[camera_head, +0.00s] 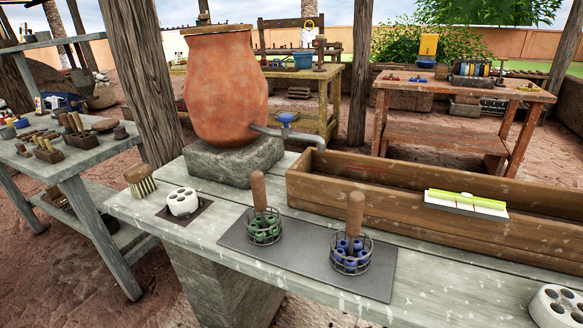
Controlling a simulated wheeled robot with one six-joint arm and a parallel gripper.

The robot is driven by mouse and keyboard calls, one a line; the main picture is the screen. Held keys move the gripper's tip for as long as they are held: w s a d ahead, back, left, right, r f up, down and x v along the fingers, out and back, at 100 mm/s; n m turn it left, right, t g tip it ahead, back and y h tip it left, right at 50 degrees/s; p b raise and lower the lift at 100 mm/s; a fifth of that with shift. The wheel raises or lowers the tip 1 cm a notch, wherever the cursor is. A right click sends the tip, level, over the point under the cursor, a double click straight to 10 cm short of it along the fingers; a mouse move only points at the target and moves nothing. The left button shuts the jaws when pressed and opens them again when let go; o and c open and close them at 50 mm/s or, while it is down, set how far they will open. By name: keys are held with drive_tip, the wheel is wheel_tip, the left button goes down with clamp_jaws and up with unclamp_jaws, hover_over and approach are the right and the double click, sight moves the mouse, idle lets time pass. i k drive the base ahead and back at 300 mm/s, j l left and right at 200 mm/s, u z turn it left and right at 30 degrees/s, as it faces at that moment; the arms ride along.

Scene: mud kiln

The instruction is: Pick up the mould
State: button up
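No part of my gripper shows in the camera_head view. I cannot tell for sure which thing is the mould. A white round block with several holes in its top (183,202) sits on a small dark square on the near grey bench (225,222). A similar holed white block (556,308) is partly cut off at the lower right corner. Small brown block-like pieces with upright handles (48,153) stand on the grey table at the left (75,165); they are too small to make out well.
A clay urn with a tap (225,85) stands on a stone block (233,160). A long wooden trough (390,205) lies along the bench, with a green-and-white tool (467,204) on its edge. Two wire baskets (263,226) (350,253) with wooden-handled tools stand on a dark mat (300,262).

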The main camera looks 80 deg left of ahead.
sight(184, 199)
drive_tip(key=u, duration=2.8)
